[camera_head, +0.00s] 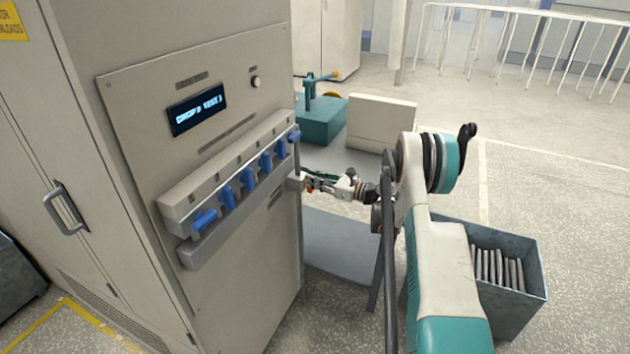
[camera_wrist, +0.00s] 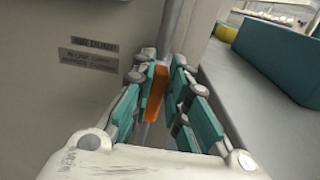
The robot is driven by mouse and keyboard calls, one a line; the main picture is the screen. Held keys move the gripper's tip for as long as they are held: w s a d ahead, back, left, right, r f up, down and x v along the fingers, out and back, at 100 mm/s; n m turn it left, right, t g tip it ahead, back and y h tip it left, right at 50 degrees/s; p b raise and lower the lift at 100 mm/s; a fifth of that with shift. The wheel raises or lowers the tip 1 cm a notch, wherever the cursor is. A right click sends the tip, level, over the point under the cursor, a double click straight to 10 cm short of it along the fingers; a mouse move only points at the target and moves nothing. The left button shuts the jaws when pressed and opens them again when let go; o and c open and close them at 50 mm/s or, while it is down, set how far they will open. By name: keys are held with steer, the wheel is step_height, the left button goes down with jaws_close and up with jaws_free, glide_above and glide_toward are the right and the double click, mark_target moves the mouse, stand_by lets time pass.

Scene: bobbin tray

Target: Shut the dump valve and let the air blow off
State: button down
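The dump valve's orange handle (camera_wrist: 156,92) shows in the wrist view, upright between the two fingers of my gripper (camera_wrist: 164,84). It lies close to the left finger, and a narrow gap shows on its right. I cannot tell whether it touches the left finger. A grey pipe (camera_wrist: 172,45) rises behind it. In the head view my gripper (camera_head: 306,181) is at the right side of the beige cabinet (camera_head: 240,300); the handle is hard to make out there.
The cabinet front has a lit display (camera_head: 198,108), a knob (camera_head: 255,82) and a row of blue levers (camera_head: 248,179). A teal machine (camera_head: 322,118) stands behind my gripper. Open floor lies beyond.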

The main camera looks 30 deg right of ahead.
mark_target(312, 191)
steer(key=shift+n, duration=0.3)
steer(key=n, duration=0.3)
steer(key=shift+s+a+f, duration=0.1)
steer(key=shift+s+a, duration=0.2)
steer(key=shift+a, duration=0.05)
steer(key=n, duration=0.5)
steer(key=shift+s+a+f, duration=0.3)
steer(key=shift+a, duration=0.05)
steer(key=n, duration=0.3)
steer(key=f+n, duration=0.1)
steer(key=shift+s+a, duration=0.2)
steer(key=shift+a, duration=0.05)
steer(key=n, duration=0.2)
steer(key=f+n, duration=0.1)
steer(key=n, duration=0.2)
steer(key=shift+a, duration=0.1)
steer(key=shift+s+n, duration=0.1)
steer(key=shift+n, duration=0.2)
steer(key=c, duration=1.6)
jaws_free()
steer(key=shift+o, duration=0.2)
